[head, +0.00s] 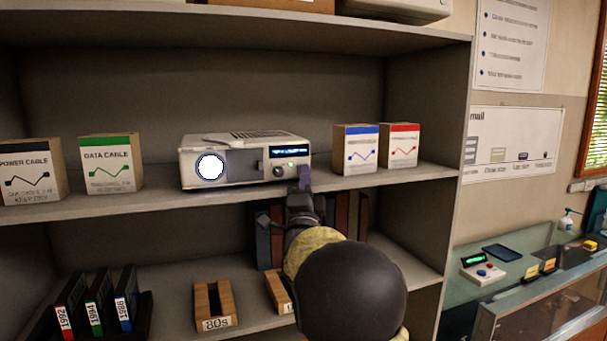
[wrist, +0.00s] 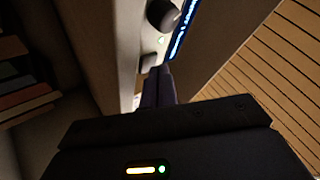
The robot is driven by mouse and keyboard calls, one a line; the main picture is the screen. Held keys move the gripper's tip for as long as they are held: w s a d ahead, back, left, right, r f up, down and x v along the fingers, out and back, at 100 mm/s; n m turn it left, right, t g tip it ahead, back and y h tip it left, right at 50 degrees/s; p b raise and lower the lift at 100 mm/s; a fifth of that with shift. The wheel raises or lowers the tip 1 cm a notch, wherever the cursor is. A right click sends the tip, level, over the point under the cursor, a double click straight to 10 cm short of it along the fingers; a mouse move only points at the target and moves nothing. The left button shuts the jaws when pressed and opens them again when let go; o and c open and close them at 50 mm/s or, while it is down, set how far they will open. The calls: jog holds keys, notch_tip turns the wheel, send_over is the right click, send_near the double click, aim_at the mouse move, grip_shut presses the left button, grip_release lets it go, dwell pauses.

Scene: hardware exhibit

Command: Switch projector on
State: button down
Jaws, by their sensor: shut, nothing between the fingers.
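The white projector (head: 245,158) stands on the middle shelf. Its round lens (head: 210,167) glows bright white at the left of its front. A dark display (head: 289,151), a knob (head: 278,171) and a small green light sit on the front's right side. My gripper (head: 304,178) is shut and empty, its tips at the projector's lower right front. In the wrist view the shut fingers (wrist: 157,84) reach up to the projector's front panel, by a small button below the dark knob (wrist: 163,14). The lit blue display (wrist: 183,30) shows beside the knob. I cannot tell whether the tips touch.
Cable boxes stand left (head: 111,163) and right (head: 356,149) of the projector on the shelf (head: 160,204). Below are upright books, black binders (head: 98,300) and a wooden holder marked 80s (head: 214,305). A glass counter (head: 540,290) is at the right.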

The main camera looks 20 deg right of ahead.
jog(key=shift+s+b, duration=0.4)
jog(key=s+b, duration=0.5)
jog(key=s, duration=0.1)
dwell(0.6)
